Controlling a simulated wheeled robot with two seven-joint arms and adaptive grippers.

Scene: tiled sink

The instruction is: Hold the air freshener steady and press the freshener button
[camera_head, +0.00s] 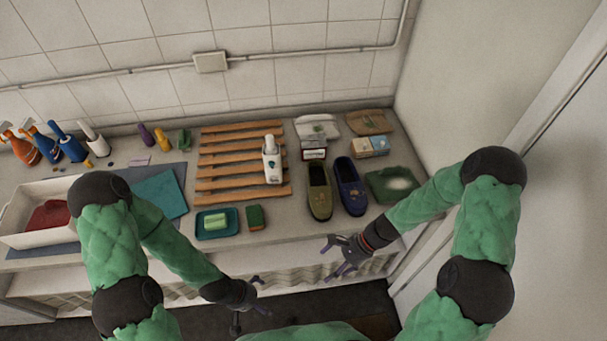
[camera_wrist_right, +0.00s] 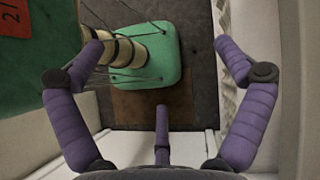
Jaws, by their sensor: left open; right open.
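The air freshener (camera_head: 271,160) is a white bottle with a dark label, upright toward the right end of a slatted wooden rack (camera_head: 225,170). Its button, at the top, is too small to make out. My left gripper (camera_head: 252,306) is open and empty, low in front of the counter and well short of the bottle. My right gripper (camera_head: 340,258) is open and empty at the counter's front edge, in front of the shoes and to the right of the bottle. In the right wrist view my right gripper's fingers (camera_wrist_right: 165,75) are spread with nothing between them.
A green shoe (camera_head: 319,190) and a blue shoe (camera_head: 350,187) stand right of the rack. A soap dish (camera_head: 202,232) and a sponge (camera_head: 255,217) lie before it. Spray bottles (camera_head: 47,145) and a white basin (camera_head: 18,228) are at left. A wall bounds the right.

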